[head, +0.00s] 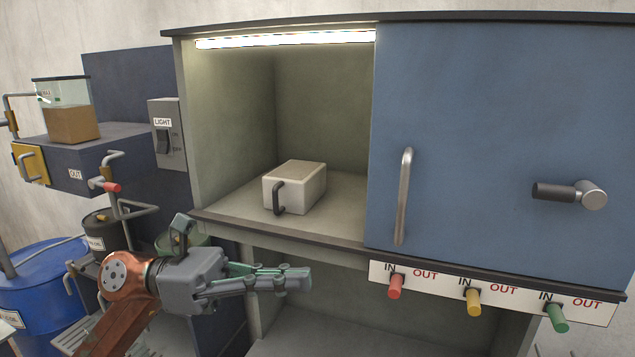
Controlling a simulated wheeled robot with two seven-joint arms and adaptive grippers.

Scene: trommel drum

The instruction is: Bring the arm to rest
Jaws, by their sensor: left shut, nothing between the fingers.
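My left gripper (303,279) comes in from the lower left and points to the right. Its fingers are shut with nothing between them. It is in front of and below the front edge of the lit compartment, apart from everything I can make out. My left arm (128,300) is copper-coloured near the wrist. My right gripper is not in view.
A lit open compartment (325,130) holds a pale box with a dark handle (297,186). A blue door (480,120) with a vertical handle (403,195) covers the right. Red, yellow and green knobs (473,302) stick out below it. A blue drum (45,290) stands at lower left.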

